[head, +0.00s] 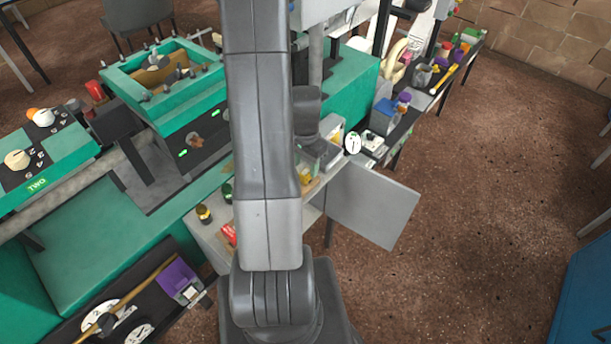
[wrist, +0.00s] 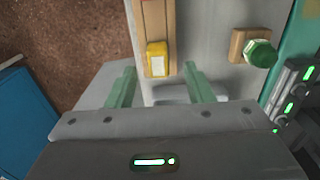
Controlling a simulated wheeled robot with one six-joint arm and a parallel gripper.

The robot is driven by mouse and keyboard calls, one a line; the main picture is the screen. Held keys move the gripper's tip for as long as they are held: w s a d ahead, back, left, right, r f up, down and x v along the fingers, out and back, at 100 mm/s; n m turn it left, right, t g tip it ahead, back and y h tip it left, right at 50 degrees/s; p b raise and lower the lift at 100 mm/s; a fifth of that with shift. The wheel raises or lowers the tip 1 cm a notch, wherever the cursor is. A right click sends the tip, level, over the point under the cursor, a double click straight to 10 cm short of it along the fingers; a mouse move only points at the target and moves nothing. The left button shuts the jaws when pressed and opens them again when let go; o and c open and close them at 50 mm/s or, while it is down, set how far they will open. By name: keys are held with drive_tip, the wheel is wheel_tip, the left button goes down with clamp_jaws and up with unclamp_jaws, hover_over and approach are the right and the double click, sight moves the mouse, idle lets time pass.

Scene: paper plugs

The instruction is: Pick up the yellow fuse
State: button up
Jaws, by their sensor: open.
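The yellow fuse (wrist: 157,60) shows in the wrist view as a small yellow block with a pale face. It sits at the near end of a wooden strip on a grey surface. My gripper (wrist: 159,69) is open, with one green finger on either side of the fuse's line and clear space between them. The fuse appears just ahead of the fingertips, and I see no contact. The height between them is hard to tell. In the head view my arm covers the middle of the scene, and I cannot make out the fuse or the gripper surely.
A green knob-like piece on a wooden block (wrist: 237,46) stands right of the fuse. Dark equipment with green lights (wrist: 291,104) is at the right edge. In the head view, a yellow-and-dark jar (head: 204,214) and a red item (head: 228,234) lie left of my arm.

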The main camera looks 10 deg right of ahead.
sight(306, 172)
drive_tip(key=shift+s+f+p, duration=0.15)
drive_tip(key=shift+f+p, duration=0.25)
drive_tip(key=shift+f, duration=1.75)
clamp_jaws()
drive_tip(key=shift+r, duration=0.1)
